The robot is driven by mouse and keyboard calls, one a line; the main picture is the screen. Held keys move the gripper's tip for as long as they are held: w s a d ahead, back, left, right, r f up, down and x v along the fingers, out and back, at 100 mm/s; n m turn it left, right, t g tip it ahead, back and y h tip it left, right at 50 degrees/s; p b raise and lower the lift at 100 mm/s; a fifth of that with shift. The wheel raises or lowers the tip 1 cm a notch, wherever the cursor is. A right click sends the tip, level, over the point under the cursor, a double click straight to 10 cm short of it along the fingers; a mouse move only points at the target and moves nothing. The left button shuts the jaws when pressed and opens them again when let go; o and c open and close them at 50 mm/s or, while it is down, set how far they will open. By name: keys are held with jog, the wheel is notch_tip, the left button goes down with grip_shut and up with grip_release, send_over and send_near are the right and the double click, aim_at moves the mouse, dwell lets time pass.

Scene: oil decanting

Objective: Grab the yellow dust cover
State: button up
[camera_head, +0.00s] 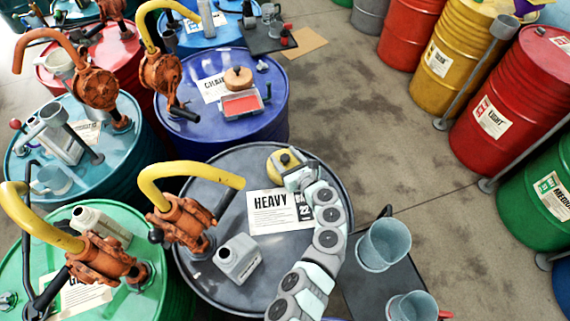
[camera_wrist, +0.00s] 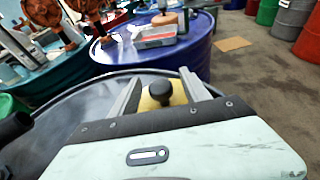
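The yellow dust cover (camera_head: 281,161) lies near the far edge of the dark grey drum lid (camera_head: 215,170). It is a round yellow piece with a black knob on top. In the wrist view the dust cover (camera_wrist: 172,99) shows between the two fingers, its near part hidden by the gripper body. My gripper (camera_head: 293,172) is at the dust cover, its fingers (camera_wrist: 164,88) apart on either side of it. A gap shows between the left finger and the cover; contact on the right cannot be told.
An orange pump with a yellow spout (camera_head: 185,215) stands on the same lid. A grey can (camera_head: 238,260) and a HEAVY label sheet (camera_head: 262,212) are there too. A blue drum (camera_head: 205,120) with a tray (camera_head: 242,104) stands beyond. Grey jugs (camera_head: 384,244) stand at the right.

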grip_shut()
dwell(0.3)
jog(key=shift+r, duration=0.1)
